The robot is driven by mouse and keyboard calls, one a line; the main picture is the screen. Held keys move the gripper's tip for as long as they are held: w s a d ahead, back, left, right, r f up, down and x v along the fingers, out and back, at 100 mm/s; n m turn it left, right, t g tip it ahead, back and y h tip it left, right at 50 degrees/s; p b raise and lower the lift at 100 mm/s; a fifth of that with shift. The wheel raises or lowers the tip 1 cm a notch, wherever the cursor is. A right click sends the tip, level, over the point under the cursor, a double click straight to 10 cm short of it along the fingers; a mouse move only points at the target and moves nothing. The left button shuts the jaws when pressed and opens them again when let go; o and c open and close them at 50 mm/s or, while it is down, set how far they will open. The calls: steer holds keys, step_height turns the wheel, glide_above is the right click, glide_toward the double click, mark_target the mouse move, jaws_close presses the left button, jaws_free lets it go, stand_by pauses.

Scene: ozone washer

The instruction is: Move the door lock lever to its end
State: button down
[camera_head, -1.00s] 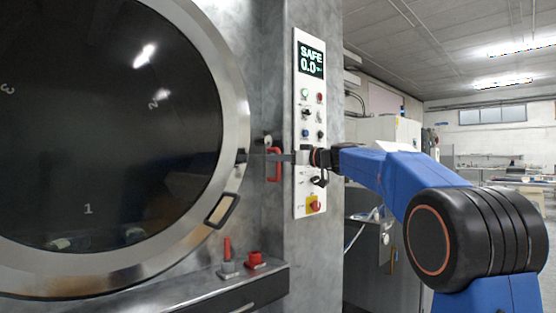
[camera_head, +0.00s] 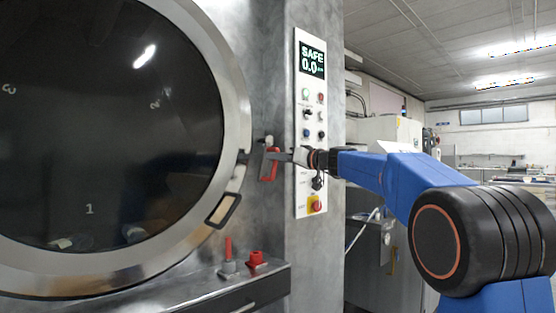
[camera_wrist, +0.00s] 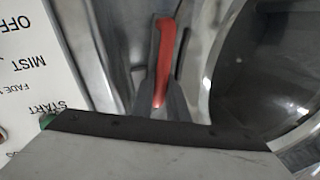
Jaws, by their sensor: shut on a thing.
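The door lock lever (camera_head: 271,166) is a red handle on a grey plate beside the round door's rim. In the head view it is tilted, its upper end leaning right. In the wrist view the red lever (camera_wrist: 164,62) stands up in the middle, with its lower end near the dark edge of my gripper. My gripper (camera_head: 280,157) reaches in from the right and is shut on the lever.
The large round door (camera_head: 238,130) fills the left. The control panel (camera_head: 311,95) reads SAFE 0.0 and stands just right of the lever, close behind my gripper. Below is a ledge (camera_head: 190,294) with a red-handled valve (camera_head: 228,256) and a red knob (camera_head: 255,259).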

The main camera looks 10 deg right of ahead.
mark_target(266, 142)
steer(key=a+m, duration=0.1)
steer(key=m, duration=0.1)
steer(key=s+m, duration=0.1)
steer(key=m, duration=0.1)
steer(key=shift+a+r+t, duration=0.4)
steer(key=shift+s+a+r+m+t+h, duration=0.35)
steer(key=shift+r+m, duration=0.35)
steer(key=shift+m, duration=1.15)
steer(key=shift+s+a+r+m+t+h, duration=0.15)
steer(key=shift+a+r+m+t, duration=0.45)
steer(key=shift+m, duration=1.2)
steer(key=shift+s+a+r+m+t+h, duration=0.25)
steer(key=shift+r+m, duration=0.6)
steer(key=shift+m, duration=1)
steer(key=shift+r, duration=0.1)
steer(key=c, duration=1.7)
jaws_free()
steer(key=shift+c, duration=0.2)
